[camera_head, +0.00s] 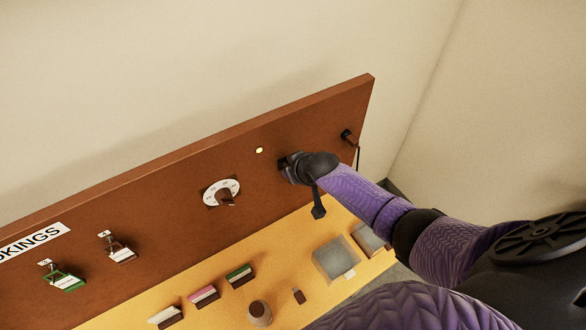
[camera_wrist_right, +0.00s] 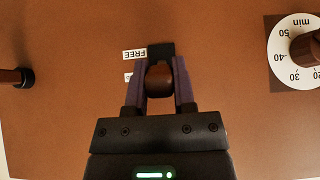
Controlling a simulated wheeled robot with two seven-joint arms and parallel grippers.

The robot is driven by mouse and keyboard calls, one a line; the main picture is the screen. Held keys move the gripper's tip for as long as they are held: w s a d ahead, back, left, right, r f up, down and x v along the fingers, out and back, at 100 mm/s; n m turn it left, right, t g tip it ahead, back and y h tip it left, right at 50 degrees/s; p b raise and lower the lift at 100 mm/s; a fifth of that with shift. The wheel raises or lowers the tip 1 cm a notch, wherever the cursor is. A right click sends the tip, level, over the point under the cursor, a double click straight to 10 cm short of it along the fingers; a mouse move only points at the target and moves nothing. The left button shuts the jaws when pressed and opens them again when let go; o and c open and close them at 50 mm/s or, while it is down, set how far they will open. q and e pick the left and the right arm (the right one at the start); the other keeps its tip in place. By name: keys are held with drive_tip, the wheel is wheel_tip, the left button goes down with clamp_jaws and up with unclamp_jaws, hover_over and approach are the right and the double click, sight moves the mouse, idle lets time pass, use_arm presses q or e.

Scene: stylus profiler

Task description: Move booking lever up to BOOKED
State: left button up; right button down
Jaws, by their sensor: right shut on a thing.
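The booking lever has a brown knob (camera_wrist_right: 159,80) on a black mount (camera_wrist_right: 160,50), seen in the right wrist view. My right gripper (camera_wrist_right: 159,84) is shut on the knob, one finger on each side. A FREE label (camera_wrist_right: 134,55) shows upside down beside the mount; a second label (camera_wrist_right: 128,77), partly hidden by a finger, cannot be read. In the head view my right gripper (camera_head: 292,168) is at the brown board and covers most of the lever. My left gripper is not in view.
A minute dial (camera_head: 221,192) is left of the lever on the brown board (camera_head: 170,190), with a small light (camera_head: 259,150) between them. A hook (camera_head: 348,137) is at the board's right. Trays (camera_head: 337,262), coloured blocks (camera_head: 203,296) and a cup (camera_head: 260,313) stand on the yellow shelf (camera_head: 280,232) below.

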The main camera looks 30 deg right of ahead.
drive_tip(key=shift+c, duration=2.2)
unclamp_jaws()
drive_tip(key=shift+r, duration=0.1)
drive_tip(key=p+v, duration=0.3)
drive_tip(key=v, duration=0.6)
drive_tip(key=shift+s+r, duration=0.25)
drive_tip(key=shift+r, duration=0.05)
